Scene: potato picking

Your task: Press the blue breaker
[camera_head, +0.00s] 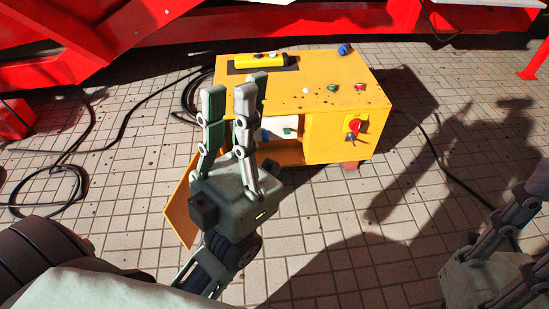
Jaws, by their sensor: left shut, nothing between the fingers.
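A yellow control box (330,95) stands on the tiled floor at the upper middle. A small blue part (344,49) sits at its back top edge; I cannot tell if it is the blue breaker. An open compartment in the box's front holds a white unit (278,127), partly hidden by my fingers. My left gripper (232,93) is shut and empty, pointing up the picture in front of the box's left part. I cannot tell whether it touches the box. My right gripper (535,230) is at the lower right, cut by the picture edge, so its opening is unclear.
A red knob (354,124) is on the box's front, and small coloured buttons (333,87) are on top. A yellow pendant (262,60) lies on the top. Black cables (115,137) lie left. Red machinery (120,35) stands behind. Floor right of the box is mostly clear.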

